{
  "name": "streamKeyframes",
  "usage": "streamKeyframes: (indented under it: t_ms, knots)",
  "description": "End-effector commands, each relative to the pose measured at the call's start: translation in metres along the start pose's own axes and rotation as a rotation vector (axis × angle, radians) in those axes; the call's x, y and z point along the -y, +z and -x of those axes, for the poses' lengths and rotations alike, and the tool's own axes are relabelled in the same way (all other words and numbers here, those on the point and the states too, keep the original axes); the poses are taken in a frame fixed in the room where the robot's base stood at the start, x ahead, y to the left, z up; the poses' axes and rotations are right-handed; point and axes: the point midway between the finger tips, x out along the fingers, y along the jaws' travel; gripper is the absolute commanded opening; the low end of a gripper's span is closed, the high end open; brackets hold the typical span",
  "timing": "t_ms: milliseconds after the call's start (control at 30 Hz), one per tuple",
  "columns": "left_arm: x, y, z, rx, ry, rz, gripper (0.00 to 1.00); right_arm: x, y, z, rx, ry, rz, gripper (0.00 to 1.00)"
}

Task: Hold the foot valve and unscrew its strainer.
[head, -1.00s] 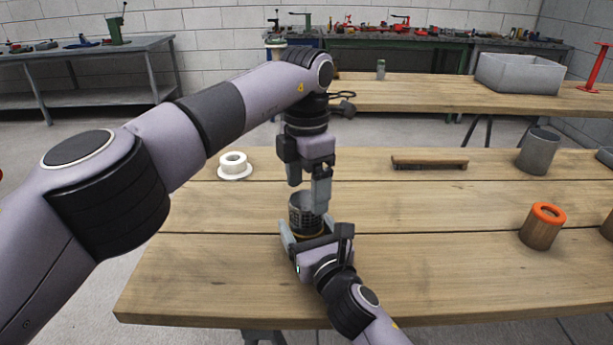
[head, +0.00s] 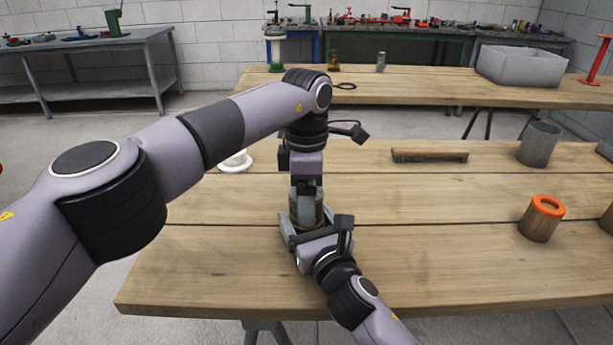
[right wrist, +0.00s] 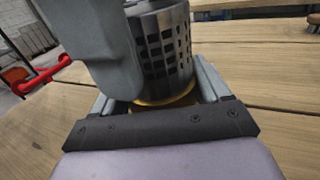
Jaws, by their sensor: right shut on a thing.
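The foot valve (right wrist: 168,101) stands upright near the front middle of the table, a gold-coloured rim showing below its dark perforated metal strainer (right wrist: 160,45). My right gripper (head: 309,228) comes from the front and is shut on the foot valve, with one finger on each side of it. My left gripper (head: 306,204) points straight down from above, its fingers at the height of the strainer and covering much of it in the head view. One grey left finger overlaps the strainer's left side in the right wrist view. Whether the left fingers press on it is hidden.
On the wooden table (head: 210,270) stand a white roll (head: 236,165), partly behind my left arm, a wooden bar (head: 430,155), a grey cup (head: 540,145) and an orange-topped cylinder (head: 543,218). A grey tub (head: 520,68) is on the back table.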

Motion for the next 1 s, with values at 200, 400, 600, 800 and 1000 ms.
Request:
streamKeyframes:
  t_ms: [200, 400, 600, 800, 1000]
  knots:
    - [0.000, 0.000, -0.016, 0.000, 0.000, 0.001, 0.85, -0.001, -0.001, 0.000, -0.002, 0.002, -0.002, 0.00]
    - [0.000, 0.000, -0.017, 0.000, 0.001, 0.001, 0.85, -0.001, -0.001, 0.000, -0.002, 0.002, -0.002, 0.00]
    - [0.000, 0.000, -0.017, 0.000, 0.001, 0.001, 0.43, -0.001, -0.001, 0.000, -0.002, 0.002, -0.002, 0.00]
    - [0.000, 0.000, -0.017, 0.000, 0.001, 0.022, 0.29, -0.001, -0.001, 0.000, -0.002, 0.002, -0.001, 0.00]
    - [-0.001, 0.000, -0.017, 0.000, 0.002, 0.253, 0.29, -0.001, -0.001, 0.000, -0.002, 0.002, -0.001, 0.00]
